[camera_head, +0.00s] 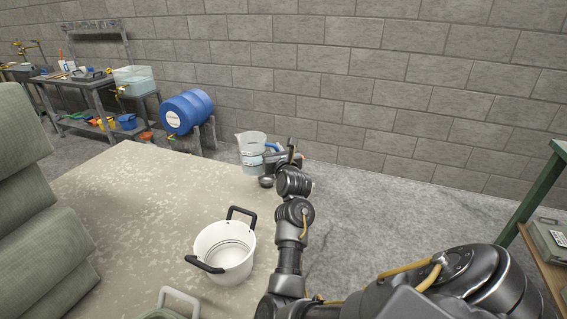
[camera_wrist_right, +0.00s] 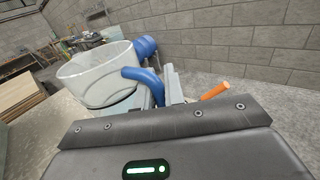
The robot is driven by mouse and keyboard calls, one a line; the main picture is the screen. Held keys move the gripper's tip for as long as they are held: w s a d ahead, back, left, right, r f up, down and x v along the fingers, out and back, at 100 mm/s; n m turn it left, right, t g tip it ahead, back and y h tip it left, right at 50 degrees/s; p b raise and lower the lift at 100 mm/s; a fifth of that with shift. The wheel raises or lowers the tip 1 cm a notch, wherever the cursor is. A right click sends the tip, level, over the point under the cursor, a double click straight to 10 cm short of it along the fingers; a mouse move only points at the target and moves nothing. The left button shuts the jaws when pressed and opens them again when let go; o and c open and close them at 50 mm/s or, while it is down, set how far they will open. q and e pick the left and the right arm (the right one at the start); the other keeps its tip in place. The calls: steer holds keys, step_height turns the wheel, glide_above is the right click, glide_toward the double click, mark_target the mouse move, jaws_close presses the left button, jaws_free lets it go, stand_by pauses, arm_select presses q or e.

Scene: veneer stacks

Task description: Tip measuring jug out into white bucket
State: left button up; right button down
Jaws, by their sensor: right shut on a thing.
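The measuring jug (camera_head: 251,145) is clear with a blue handle and stands about upright at the far right corner of the pale table. My right gripper (camera_head: 271,153) is at its right side, shut on the handle. In the right wrist view the jug (camera_wrist_right: 92,78) opens upward and its blue handle (camera_wrist_right: 146,80) runs down between the fingers of my right gripper (camera_wrist_right: 166,88). I cannot tell whether its base touches the table. I see no contents clearly. The white bucket (camera_head: 224,252), with two black handles, stands nearer on the table, upright and empty-looking. My left gripper is out of view.
An orange handle (camera_wrist_right: 214,90) shows beside the gripper. A green-grey container (camera_head: 178,304) is at the front. The table's middle is clear.

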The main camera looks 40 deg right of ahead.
steer(key=s+a+r+n+t+y, duration=0.1)
steer(key=a+r, duration=0.2)
steer(key=a, duration=0.4)
steer(key=s+a+r+n+y, duration=0.1)
steer(key=a+r+y, duration=0.1)
steer(key=a+r, duration=0.3)
steer(key=s+a+n+y, duration=0.1)
steer(key=s+a+y, duration=0.1)
steer(key=a, duration=0.6)
steer(key=s+a+f+n+y, duration=0.1)
steer(key=s+a+n+y, duration=0.1)
steer(key=s+a, duration=0.3)
steer(key=a, duration=0.3)
steer(key=shift+f+t+y, duration=0.3)
steer(key=shift+t+y, duration=0.1)
